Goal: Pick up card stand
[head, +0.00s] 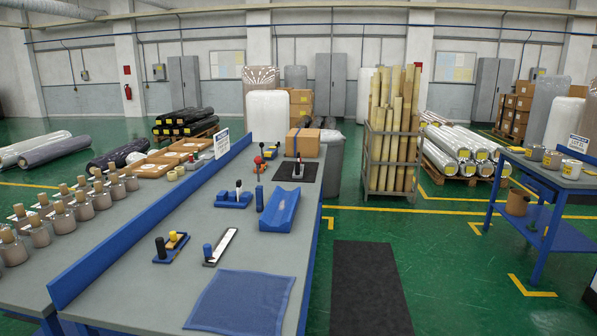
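A small white card with dark print (221,143) stands upright at the blue divider of the long grey workbench (160,290), toward its far end. Its base is not clearly visible. A similar white card (577,143) stands on the grey-topped blue table (551,172) at the right, behind some cans. I cannot tell which card is the card stand. Neither of my grippers is in view.
The bench holds a blue mat (240,303), a blue trough (280,211), small tools and a cardboard box (302,142). Bottles (60,218) line the left side. A rack of tall tubes (393,130) stands beyond.

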